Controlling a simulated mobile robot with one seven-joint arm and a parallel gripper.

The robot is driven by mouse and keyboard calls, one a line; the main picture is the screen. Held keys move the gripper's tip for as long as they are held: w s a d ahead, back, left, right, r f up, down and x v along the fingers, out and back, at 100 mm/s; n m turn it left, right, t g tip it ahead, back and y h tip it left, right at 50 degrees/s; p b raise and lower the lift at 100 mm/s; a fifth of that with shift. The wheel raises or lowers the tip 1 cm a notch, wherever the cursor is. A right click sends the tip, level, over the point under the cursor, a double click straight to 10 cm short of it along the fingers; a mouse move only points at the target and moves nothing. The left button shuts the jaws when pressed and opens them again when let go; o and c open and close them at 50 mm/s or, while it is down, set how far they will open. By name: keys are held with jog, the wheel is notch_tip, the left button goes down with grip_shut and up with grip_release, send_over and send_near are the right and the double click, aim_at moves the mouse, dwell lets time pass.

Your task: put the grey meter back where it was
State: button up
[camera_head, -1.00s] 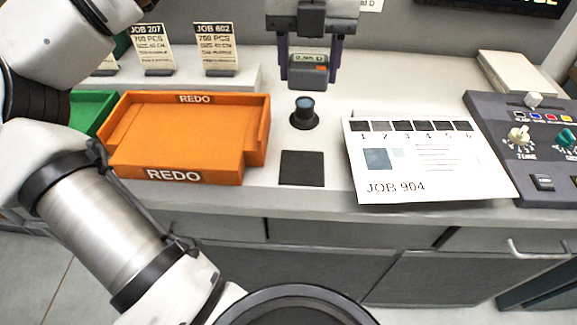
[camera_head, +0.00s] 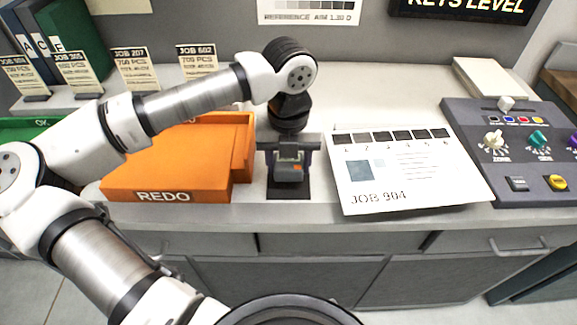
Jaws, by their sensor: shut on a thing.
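The meter is upright over the black square pad (camera_head: 288,194) on the counter, to the right of the orange tray and left of the JOB 904 sheet. It is at or very near the pad; I cannot tell whether it touches. Most of the pad is hidden behind the meter and gripper.
The orange REDO tray (camera_head: 165,180) stands close on the left of the gripper. The JOB 904 sheet (camera_head: 405,172) lies close on the right. A grey control console (camera_head: 520,160) with knobs is farther right. Card stands (camera_head: 135,70) line the back shelf.

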aim_at(288, 171)
jog(key=shift+f, duration=1.35)
jog(key=shift+f, duration=0.15)
jog(key=o, duration=1)
notch_tip(288, 171, up, 12)
jog(key=shift+r+b, duration=0.2)
jog(key=shift+b, duration=0.55)
